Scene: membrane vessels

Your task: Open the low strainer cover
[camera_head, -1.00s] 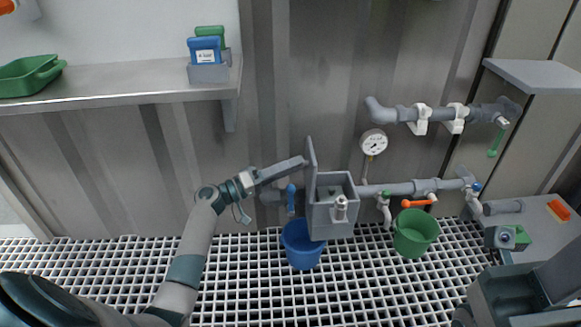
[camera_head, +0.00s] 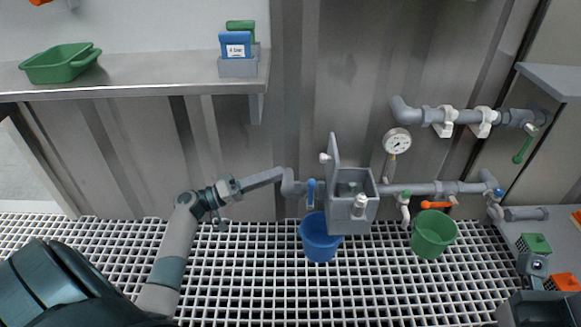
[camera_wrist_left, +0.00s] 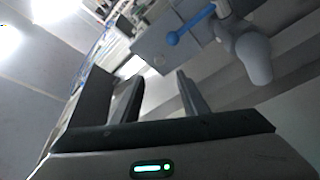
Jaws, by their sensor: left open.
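The strainer is a grey box (camera_head: 367,208) on the low pipe against the wall. Its flat grey cover (camera_head: 333,168) stands upright at the box's left side, with a pale knob (camera_head: 325,158) on its outer face. The box's top is open and a grey inside part shows. My left gripper (camera_head: 279,174) is left of the cover, apart from it, beside the pipe end. In the left wrist view its two fingers (camera_wrist_left: 160,95) are spread with nothing between them. A dark grey part at the bottom right looks like my right arm's end, cut off by the frame.
A blue bucket (camera_head: 320,243) stands on the grating below the strainer, a green bucket (camera_head: 433,235) to its right. A blue-handled valve (camera_head: 310,194) lies between gripper and box; it shows in the wrist view (camera_wrist_left: 190,25).

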